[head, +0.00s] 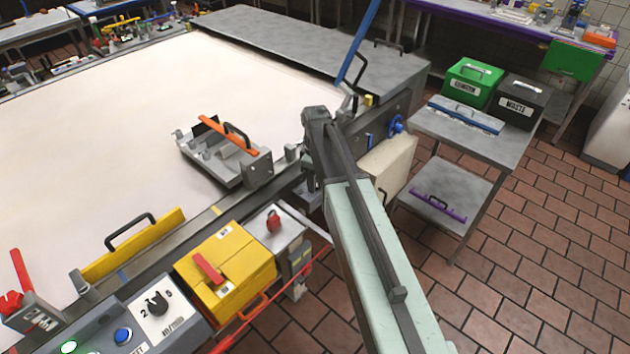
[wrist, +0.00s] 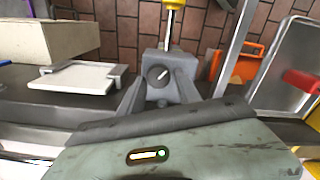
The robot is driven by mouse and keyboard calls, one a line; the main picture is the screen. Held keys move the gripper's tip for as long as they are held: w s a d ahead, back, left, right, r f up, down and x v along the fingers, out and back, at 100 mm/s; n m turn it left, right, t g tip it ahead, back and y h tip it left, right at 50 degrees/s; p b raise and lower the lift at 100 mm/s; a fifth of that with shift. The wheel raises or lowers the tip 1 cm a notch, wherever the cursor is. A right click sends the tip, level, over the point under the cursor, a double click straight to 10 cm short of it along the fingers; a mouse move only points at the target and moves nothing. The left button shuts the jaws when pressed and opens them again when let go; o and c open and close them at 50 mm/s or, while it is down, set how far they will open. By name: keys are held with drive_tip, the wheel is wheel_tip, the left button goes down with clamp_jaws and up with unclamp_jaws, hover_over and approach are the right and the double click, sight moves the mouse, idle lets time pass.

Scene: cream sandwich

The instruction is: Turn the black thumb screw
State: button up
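I cannot clearly pick out a black thumb screw. A black winged knob (head: 157,303) with numbers around it sits on the grey control panel at the lower left of the head view; I cannot tell if it is that screw. My gripper end (head: 318,118) is at the far end of my pale green arm, by the dark rail and well away from the knob.
A yellow box (head: 225,272) and a red knob (head: 274,221) stand near the panel. A grey carriage (head: 225,155) with an orange bar lies on the large white surface (head: 120,120). A blue handwheel (head: 396,125) is right of my arm end. The brick floor at right is free.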

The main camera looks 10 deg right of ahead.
drive_tip(key=shift+o, duration=0.5)
wheel_tip(320, 180, up, 8)
drive_tip(key=p, duration=0.8)
drive_tip(key=shift+f, duration=0.1)
